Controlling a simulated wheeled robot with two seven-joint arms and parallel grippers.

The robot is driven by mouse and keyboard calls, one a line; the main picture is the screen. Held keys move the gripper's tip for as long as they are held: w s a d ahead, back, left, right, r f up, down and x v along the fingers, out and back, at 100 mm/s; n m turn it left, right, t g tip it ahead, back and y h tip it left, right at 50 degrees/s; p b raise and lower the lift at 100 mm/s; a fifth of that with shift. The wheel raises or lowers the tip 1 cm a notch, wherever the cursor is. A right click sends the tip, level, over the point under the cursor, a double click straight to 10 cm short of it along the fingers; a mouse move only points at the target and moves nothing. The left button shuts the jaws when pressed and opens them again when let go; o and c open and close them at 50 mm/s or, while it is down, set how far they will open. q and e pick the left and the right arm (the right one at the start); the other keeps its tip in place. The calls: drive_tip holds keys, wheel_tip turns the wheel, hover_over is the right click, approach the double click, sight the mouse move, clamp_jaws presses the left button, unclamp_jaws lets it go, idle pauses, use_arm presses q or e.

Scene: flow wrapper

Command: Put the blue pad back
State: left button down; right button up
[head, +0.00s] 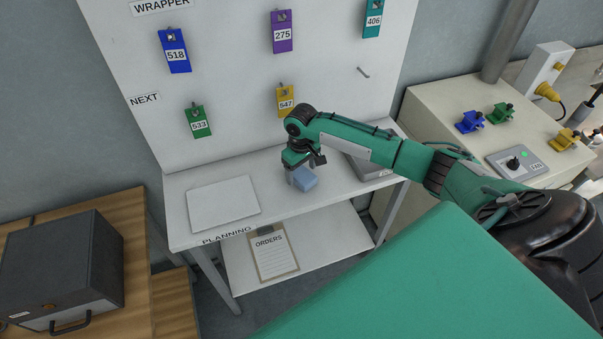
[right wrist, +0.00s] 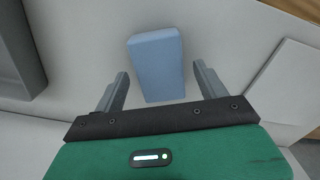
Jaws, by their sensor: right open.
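The blue pad (head: 304,180) is a pale blue block on the white planning table (head: 275,206), between a white flat panel and a grey tray. My right gripper (head: 300,168) is over it, pointing down, and partly hides it. In the right wrist view the pad (right wrist: 156,62) lies between and just beyond the two open fingers of the gripper (right wrist: 161,78), with a gap on each side. I see no contact. My left gripper is not in view.
The grey tray (head: 366,174) lies right of the pad, the white panel (head: 223,204) left. Behind stands a board (head: 230,90) with coloured numbered tags on hooks. An orders clipboard (head: 271,255) lies on the lower shelf. A dark box (head: 65,262) stands at far left.

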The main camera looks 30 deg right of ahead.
sight(301, 174)
wheel_tip(301, 174, up, 11)
drive_tip(key=b, duration=0.2)
drive_tip(key=shift+f, duration=0.15)
idle(0.3)
